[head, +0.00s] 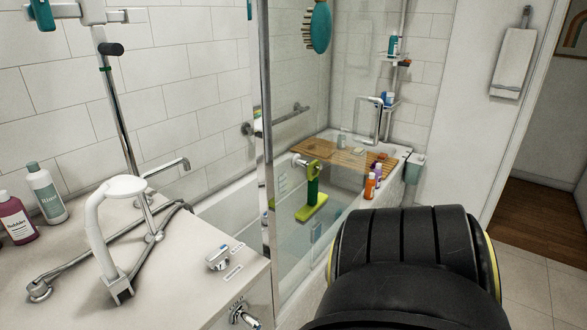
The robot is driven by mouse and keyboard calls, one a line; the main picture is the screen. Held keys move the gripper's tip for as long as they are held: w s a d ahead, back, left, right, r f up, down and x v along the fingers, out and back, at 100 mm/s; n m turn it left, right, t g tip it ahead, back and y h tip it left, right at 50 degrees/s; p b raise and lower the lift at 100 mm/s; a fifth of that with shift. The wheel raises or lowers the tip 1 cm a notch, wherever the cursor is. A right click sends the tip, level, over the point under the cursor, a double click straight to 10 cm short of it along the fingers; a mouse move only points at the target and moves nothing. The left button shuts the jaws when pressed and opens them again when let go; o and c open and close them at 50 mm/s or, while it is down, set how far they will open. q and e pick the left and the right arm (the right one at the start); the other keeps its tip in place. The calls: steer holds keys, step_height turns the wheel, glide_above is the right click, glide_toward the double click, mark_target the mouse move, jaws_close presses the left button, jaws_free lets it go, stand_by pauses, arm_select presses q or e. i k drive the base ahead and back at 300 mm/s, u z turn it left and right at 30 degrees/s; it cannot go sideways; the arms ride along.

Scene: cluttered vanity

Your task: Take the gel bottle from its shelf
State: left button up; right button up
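A corner rack at the back of the bathtub has two small shelves. A blue-teal bottle (393,45) stands upright on the upper shelf, with a small dark orange item beside it. A small blue bottle (388,99) stands on the lower shelf (391,106). The labels are too small to read, so I cannot tell which bottle is the gel. Neither of my grippers shows. A large black part of my arm (415,265) fills the lower right and hides part of the tub side and floor.
A glass screen with a green squeegee (313,190) stands before the tub (236,215). Left counter: white and pink bottles (47,193), white fixture (105,225). Open floor shows at right.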

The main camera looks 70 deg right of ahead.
mark_target(369, 190)
steer(key=z, duration=3.85)
steer(key=k, duration=1.25)
steer(key=z, duration=0.85)
steer(key=i, duration=1.2)
steer(key=u, duration=0.55)
steer(key=i, duration=2.05)
steer(key=u, duration=1.25)
steer(key=i, duration=1.35)
steer(key=u, duration=1.8)
steer(key=i, duration=0.55)
steer(key=u, duration=0.45)
